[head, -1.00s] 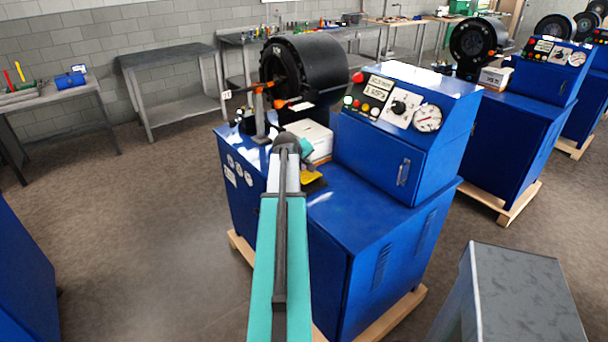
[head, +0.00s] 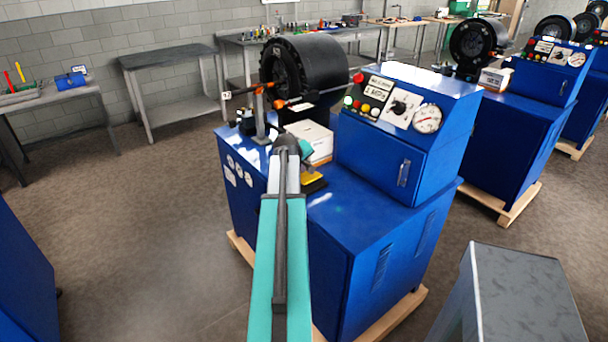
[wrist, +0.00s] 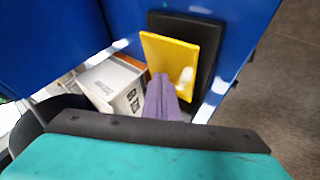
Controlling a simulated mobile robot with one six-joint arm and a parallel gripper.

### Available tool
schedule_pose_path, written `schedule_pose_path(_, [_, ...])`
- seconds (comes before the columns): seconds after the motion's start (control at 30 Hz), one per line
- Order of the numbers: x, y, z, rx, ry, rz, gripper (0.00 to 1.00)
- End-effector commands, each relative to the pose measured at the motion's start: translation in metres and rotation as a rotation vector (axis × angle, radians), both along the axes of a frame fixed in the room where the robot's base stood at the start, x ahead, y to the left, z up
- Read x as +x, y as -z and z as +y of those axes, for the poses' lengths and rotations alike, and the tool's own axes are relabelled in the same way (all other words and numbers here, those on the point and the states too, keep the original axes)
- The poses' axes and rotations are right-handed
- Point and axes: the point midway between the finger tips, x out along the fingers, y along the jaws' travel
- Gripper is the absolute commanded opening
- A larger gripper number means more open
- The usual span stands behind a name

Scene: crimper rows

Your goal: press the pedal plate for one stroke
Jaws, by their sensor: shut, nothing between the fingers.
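The yellow pedal plate (wrist: 176,62) lies on a black base on the blue machine's top. In the wrist view it looks tilted against the base, with a bright spot near its lower right. In the head view only part of the plate (head: 314,186) shows beside my arm's end. My gripper (wrist: 161,80) is shut and empty. Its fingertips overlap the plate's lower left part in the wrist view. Whether they touch it, I cannot tell. The fingertips are hard to make out in the head view.
A white box (head: 310,140) stands close behind the plate; it also shows left of my fingers in the wrist view (wrist: 112,86). The control cabinet (head: 405,130) rises to the right. A black crimper head (head: 308,70) stands behind. Open floor lies to the left.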

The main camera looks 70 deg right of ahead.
Motion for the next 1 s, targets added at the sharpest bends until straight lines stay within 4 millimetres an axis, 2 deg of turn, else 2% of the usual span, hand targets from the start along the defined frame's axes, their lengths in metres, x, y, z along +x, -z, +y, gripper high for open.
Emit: schedule_pose_path(1.0, [-0.0014,0.0098,0.0008,0.003,0.001,0.001,0.00])
